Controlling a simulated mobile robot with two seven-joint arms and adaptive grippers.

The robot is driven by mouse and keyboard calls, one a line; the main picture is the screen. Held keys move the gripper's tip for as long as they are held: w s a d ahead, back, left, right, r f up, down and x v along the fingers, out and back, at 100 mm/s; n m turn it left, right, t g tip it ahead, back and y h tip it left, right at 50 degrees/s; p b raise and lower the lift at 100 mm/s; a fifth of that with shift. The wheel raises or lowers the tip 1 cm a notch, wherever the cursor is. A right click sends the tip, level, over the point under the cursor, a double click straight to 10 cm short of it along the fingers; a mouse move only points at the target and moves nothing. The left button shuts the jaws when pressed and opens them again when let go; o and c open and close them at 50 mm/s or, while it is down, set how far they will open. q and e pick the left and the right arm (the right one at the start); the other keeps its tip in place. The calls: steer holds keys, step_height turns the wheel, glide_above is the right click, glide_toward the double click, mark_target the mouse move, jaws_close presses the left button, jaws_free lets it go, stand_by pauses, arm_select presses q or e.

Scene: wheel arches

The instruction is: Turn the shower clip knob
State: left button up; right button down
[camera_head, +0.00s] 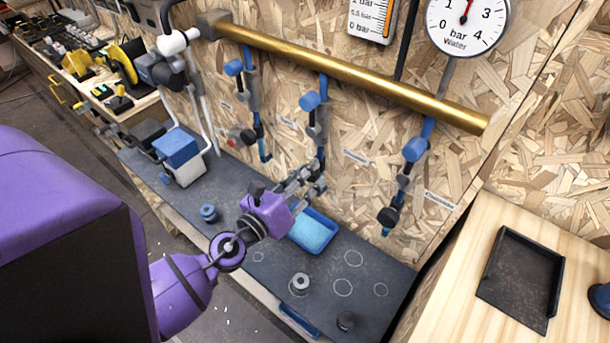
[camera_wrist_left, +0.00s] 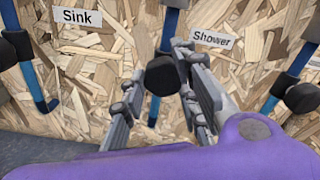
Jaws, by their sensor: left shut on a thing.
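The shower clip knob is a round black knob (camera_wrist_left: 162,75) on the middle blue pipe, left of the "Shower" label (camera_wrist_left: 212,40) in the left wrist view. In the head view the middle blue pipe (camera_head: 319,115) hangs from the brass pipe, and the knob is largely hidden by my fingers. My left gripper (camera_head: 312,178) reaches the pipe from the front left. In the left wrist view its grey fingers (camera_wrist_left: 162,88) stand on both sides of the knob, shut on it. My right gripper is not in view.
Similar clips with knobs flank it: the sink one (camera_wrist_left: 16,47) at left and another (camera_head: 388,216) at right. Below lies a dark shelf (camera_head: 270,275) with a blue tray (camera_head: 313,232) and small round parts. A brass pipe (camera_head: 350,75) runs above; a wooden table (camera_head: 450,290) stands right.

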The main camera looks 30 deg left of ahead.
arm_select(q)
steer(key=shift+a+f, duration=0.15)
steer(key=shift+f, duration=0.1)
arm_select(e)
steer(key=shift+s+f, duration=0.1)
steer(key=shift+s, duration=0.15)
arm_select(q)
steer(key=o, duration=1.1)
steer(key=shift+c, duration=0.2)
steer(key=shift+r, duration=0.1)
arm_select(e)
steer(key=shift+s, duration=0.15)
arm_select(q)
steer(key=s+a, duration=0.1)
steer(key=s, duration=1.1)
steer(key=shift+a, duration=0.3)
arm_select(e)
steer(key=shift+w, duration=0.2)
